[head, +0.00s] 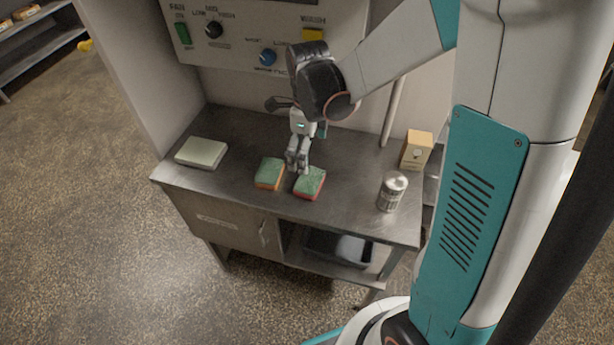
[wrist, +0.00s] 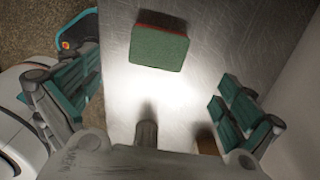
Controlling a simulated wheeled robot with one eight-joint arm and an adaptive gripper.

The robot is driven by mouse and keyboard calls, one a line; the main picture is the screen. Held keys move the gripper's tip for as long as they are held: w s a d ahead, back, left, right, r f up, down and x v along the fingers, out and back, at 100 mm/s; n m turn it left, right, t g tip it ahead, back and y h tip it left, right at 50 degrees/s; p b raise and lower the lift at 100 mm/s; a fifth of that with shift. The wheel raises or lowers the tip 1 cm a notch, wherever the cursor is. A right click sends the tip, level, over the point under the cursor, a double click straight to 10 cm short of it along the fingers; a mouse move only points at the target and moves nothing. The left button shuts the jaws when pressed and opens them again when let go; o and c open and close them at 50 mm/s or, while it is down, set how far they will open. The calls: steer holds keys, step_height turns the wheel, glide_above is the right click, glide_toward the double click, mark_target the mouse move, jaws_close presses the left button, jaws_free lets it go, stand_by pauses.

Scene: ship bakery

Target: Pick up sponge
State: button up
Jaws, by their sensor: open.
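Two sponges lie side by side on the steel counter (head: 232,188). The left sponge (head: 270,173) has a green top and an orange side. The right sponge (head: 310,183) has a green top and a red side. My gripper (head: 298,162) points down just behind and above the gap between them. In the wrist view its fingers (wrist: 150,112) are spread wide and empty. One green-topped sponge with a reddish-brown edge (wrist: 158,48) lies ahead of them in that view, apart from both fingers. I cannot tell for certain which sponge this is.
A pale block (head: 201,153) lies at the counter's left. A metal can (head: 392,191) and a yellowish box (head: 416,150) stand at the right. A control panel (head: 240,35) rises behind. A dark bin (head: 340,247) sits on the shelf below. The counter's left-middle is clear.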

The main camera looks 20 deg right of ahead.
steer(key=b, duration=0.1)
glide_above(310, 179)
steer(key=f, duration=0.5)
steer(key=shift+w+a+f, duration=0.1)
steer(key=shift+w+a, duration=0.15)
steer(key=shift+s+d+f+b, duration=0.15)
steer(key=shift+f+b, duration=0.35)
steer(key=shift+f, duration=0.85)
steer(key=shift+s+d+f+b, duration=0.15)
steer(key=shift+f+b, duration=0.35)
steer(key=shift+f, duration=0.85)
steer(key=shift+a, duration=0.1)
steer(key=c, duration=0.7)
